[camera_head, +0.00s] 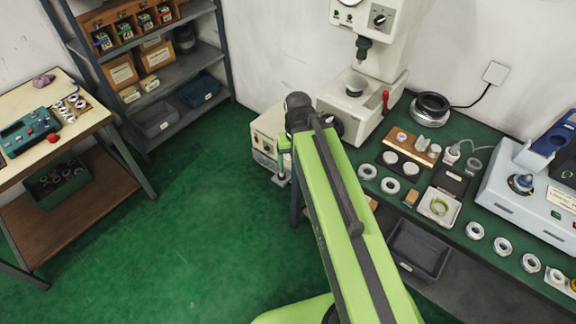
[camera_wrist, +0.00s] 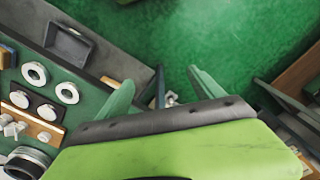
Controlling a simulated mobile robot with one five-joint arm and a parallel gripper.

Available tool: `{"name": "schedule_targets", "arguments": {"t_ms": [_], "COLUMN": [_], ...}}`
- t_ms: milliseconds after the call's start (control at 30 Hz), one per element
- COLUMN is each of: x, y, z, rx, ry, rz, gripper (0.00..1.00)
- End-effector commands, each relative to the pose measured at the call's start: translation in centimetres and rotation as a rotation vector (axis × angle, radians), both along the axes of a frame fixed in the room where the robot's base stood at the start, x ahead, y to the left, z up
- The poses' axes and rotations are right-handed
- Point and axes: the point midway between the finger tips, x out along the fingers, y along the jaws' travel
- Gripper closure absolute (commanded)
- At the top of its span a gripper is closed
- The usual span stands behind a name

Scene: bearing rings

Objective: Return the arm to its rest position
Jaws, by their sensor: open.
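My arm is lime green and reaches out over the floor beside the workbench in the head view. My gripper shows in the wrist view (camera_wrist: 160,76) with its two teal fingers spread apart and nothing between them. In the head view, its teal-green finger (camera_head: 284,143) shows at the arm's far end, partly hidden by the arm. Pale bearing rings (camera_head: 390,186) lie on the green bench mat, apart from my gripper. Rings also show at the left of the wrist view (camera_wrist: 67,92).
The bench at right carries a press (camera_head: 375,50), a white tray (camera_head: 453,212) with a green ring, and a pale blue machine (camera_head: 525,205). A dark bin (camera_head: 418,248) is at its front. A shelf rack (camera_head: 190,68) and side table (camera_head: 85,125) stand left. The green floor between is clear.

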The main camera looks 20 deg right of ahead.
Motion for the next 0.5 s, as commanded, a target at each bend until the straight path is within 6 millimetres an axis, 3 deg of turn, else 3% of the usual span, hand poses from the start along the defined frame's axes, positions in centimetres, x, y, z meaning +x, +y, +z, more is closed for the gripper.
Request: {"name": "schedule_targets", "arguments": {"t_ms": [33,100,500], "x": [-0.2,-0.3,-0.2], "y": [2.0,3.3,3.5], "z": [0.0,0.0,0.0], "rx": [-0.001,-0.001,0.0], "ry": [0.0,0.0,0.0], "rz": [0.059,0.106,0.116], "gripper": [0.23,0.23,0.23]}}
